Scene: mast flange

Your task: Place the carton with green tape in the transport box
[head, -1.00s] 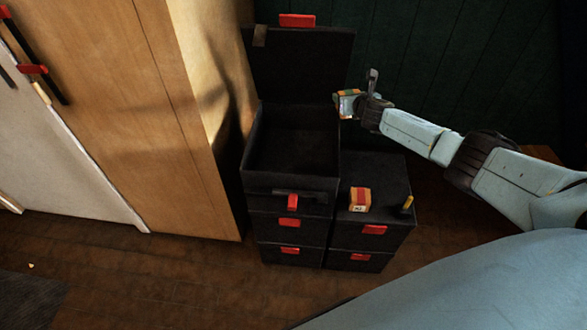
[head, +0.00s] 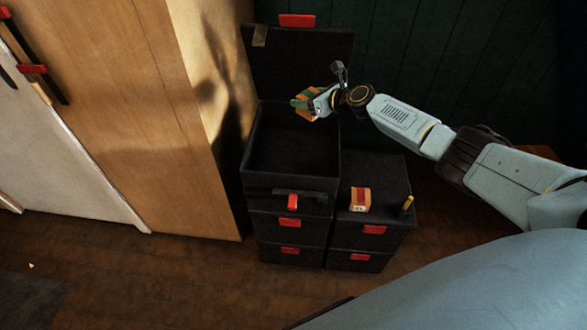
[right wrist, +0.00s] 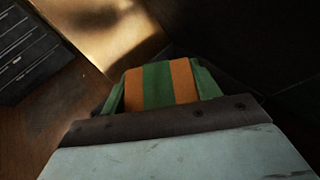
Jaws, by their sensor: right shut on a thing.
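The carton with green tape (head: 302,104) is orange-brown with a green band. My right gripper (head: 318,101) is shut on it and holds it above the back right part of the open transport box (head: 336,160). The box is black, with its lid (head: 300,62) raised at the back; its visible inside looks empty. In the right wrist view the carton (right wrist: 158,85) shows its green and orange stripes beyond the gripper body, which hides the fingertips. My left gripper is not in view.
A second carton, with red tape (head: 360,199), stands on the lower black box (head: 385,172) to the right. A small yellow-and-black item (head: 408,203) is beside it. A wooden cabinet (head: 190,120) stands close on the left.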

